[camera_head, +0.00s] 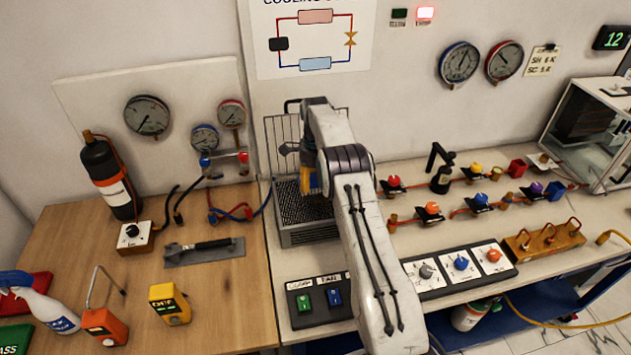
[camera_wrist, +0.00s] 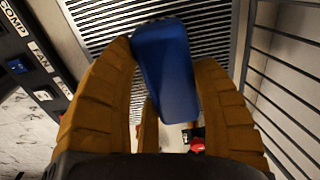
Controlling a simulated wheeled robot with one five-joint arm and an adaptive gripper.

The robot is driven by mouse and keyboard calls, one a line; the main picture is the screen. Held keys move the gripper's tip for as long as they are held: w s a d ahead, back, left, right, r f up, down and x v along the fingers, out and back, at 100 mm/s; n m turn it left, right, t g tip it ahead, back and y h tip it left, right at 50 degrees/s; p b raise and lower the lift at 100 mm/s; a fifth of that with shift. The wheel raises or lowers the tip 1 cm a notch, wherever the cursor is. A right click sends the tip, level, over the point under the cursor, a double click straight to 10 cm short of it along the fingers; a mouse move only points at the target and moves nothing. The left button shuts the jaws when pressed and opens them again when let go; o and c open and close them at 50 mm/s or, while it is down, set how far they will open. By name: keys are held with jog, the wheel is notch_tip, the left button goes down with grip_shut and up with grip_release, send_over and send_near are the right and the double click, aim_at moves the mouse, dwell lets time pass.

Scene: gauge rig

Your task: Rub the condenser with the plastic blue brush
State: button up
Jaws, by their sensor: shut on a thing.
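The condenser (camera_head: 311,232) is a grey box with a dark finned face, standing on the light bench below a wire grille. Its fins (camera_wrist: 107,28) fill the top of the wrist view. My gripper (camera_head: 308,184) is over the condenser, partly hidden behind my arm in the head view. In the wrist view my gripper (camera_wrist: 165,75) has its orange-brown fingers shut on the blue brush (camera_wrist: 165,60), which lies in front of the fins. I cannot tell whether the brush touches the fins. Its bristles are not visible.
A wire grille (camera_head: 272,140) stands behind the condenser. A switch panel (camera_head: 320,299) with green and blue buttons is in front of it. Valves (camera_head: 432,209) on red lines are to the right. A hose manifold (camera_head: 225,163) and a grey tray (camera_head: 204,252) are to the left.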

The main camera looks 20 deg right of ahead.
jog(key=shift+f+b, duration=0.65)
jog(key=shift+f, duration=0.45)
dwell(0.5)
jog(key=shift+s+f+b, duration=0.1)
jog(key=shift+s+b, duration=0.05)
jog(key=shift+b, duration=0.35)
jog(key=b, duration=0.1)
jog(key=s+b, duration=0.1)
jog(key=shift+s+a+b, duration=0.2)
jog(key=shift+s+b, duration=0.1)
jog(key=shift+b, duration=0.05)
jog(key=shift+s+a+r+b, duration=0.1)
jog(key=shift+s+b, duration=0.35)
jog(key=shift+b, duration=0.1)
jog(key=shift+s+a+r+b, duration=0.1)
jog(key=shift+s+b, duration=0.3)
jog(key=shift+b, duration=0.1)
jog(key=s+b, duration=0.1)
jog(key=b, duration=0.1)
jog(key=shift+s+a+f+b, duration=0.2)
jog(key=shift+s+b, duration=0.1)
jog(key=shift+s, duration=0.1)
jog(key=shift+s+a+b, duration=0.1)
jog(key=shift+s+b, duration=0.7)
jog(key=shift+s, duration=0.15)
jog(key=shift+r, duration=0.1)
